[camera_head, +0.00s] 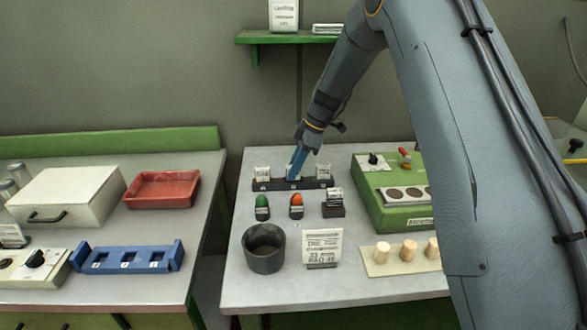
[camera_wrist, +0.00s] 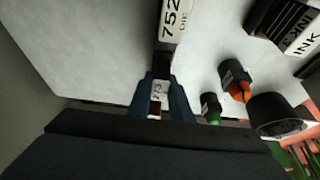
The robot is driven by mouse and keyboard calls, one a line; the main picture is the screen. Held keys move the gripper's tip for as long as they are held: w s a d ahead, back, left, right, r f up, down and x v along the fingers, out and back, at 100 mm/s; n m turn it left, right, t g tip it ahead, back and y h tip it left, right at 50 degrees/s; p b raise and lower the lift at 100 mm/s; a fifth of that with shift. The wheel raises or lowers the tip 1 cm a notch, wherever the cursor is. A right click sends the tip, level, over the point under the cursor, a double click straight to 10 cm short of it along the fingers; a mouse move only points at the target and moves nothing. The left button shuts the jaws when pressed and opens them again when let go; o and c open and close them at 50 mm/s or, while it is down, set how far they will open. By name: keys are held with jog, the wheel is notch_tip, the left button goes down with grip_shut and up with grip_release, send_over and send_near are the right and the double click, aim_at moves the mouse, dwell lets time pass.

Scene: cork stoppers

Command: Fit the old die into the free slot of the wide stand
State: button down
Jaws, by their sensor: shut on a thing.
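A long dark stand (camera_head: 262,187) sits at the back of the right table. White-labelled dies stand at its left end (camera_head: 263,173) and right end (camera_head: 323,171). My gripper (camera_head: 294,172) is lowered over its middle, pointing down. In the wrist view my gripper (camera_wrist: 164,100) is shut on a small block with a white label, seemingly a die (camera_wrist: 159,90). Whether it is seated or raised is hard to tell. Another label reading 752 (camera_wrist: 173,20) shows beyond. A blue stand (camera_head: 84,270) with square openings lies on the left table.
A green-topped piece (camera_head: 262,207), an orange-topped piece (camera_head: 296,206) and a dark block (camera_head: 333,205) stand before the dark stand. A dark cup (camera_head: 264,262), a sign (camera_head: 322,247) and a green machine (camera_head: 392,220) are nearby. A gap separates the tables.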

jog(key=c, duration=1.5)
grip_release()
jog(key=shift+c, duration=0.2)
jog(key=b+v, duration=0.2)
jog(key=v, duration=0.6)
